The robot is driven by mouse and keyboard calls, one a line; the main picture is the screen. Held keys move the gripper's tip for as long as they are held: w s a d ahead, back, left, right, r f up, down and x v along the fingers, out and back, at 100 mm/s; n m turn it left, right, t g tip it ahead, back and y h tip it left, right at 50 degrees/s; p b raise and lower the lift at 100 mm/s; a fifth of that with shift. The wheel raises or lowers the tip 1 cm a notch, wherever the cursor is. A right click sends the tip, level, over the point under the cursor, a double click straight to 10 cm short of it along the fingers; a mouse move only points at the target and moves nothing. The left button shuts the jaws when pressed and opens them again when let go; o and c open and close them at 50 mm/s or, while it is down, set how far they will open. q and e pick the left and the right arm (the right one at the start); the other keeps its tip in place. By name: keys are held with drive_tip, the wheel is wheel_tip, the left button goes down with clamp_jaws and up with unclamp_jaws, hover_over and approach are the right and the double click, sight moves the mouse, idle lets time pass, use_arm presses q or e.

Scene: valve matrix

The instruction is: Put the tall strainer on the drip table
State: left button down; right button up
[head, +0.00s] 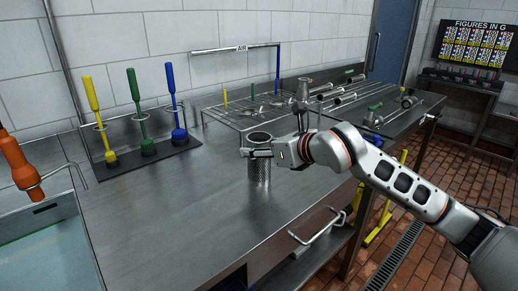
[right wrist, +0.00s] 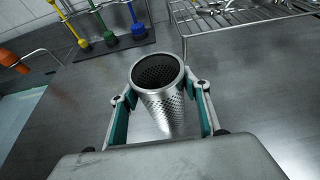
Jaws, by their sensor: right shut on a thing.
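The tall strainer (head: 260,170) is a perforated metal cylinder with an open top. It is upright on or just above the steel counter; I cannot tell if its base touches. My right gripper (head: 258,153) is shut on it near the rim. In the right wrist view the strainer (right wrist: 160,95) stands between the two teal-padded fingers (right wrist: 162,112). The drip table, which I take to be the wire rack (head: 232,119), stands behind the strainer with small metal parts on it; its edge also shows in the right wrist view (right wrist: 225,27). My left gripper is not in view.
Yellow, green and blue brushes stand in a dark holder (head: 150,153) at the back left. An orange-handled tool (head: 18,160) hangs over a basin (head: 45,240) at the left. Metal fittings (head: 340,97) lie to the right of the rack. The counter's front left (head: 170,220) is clear.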

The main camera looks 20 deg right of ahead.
drive_tip(key=o, duration=1.2)
drive_tip(key=shift+f, duration=0.1)
drive_tip(key=shift+o, duration=0.2)
drive_tip(key=shift+r, duration=0.35)
drive_tip(key=v, duration=1.2)
drive_tip(key=shift+f, duration=0.2)
drive_tip(key=shift+s, duration=0.1)
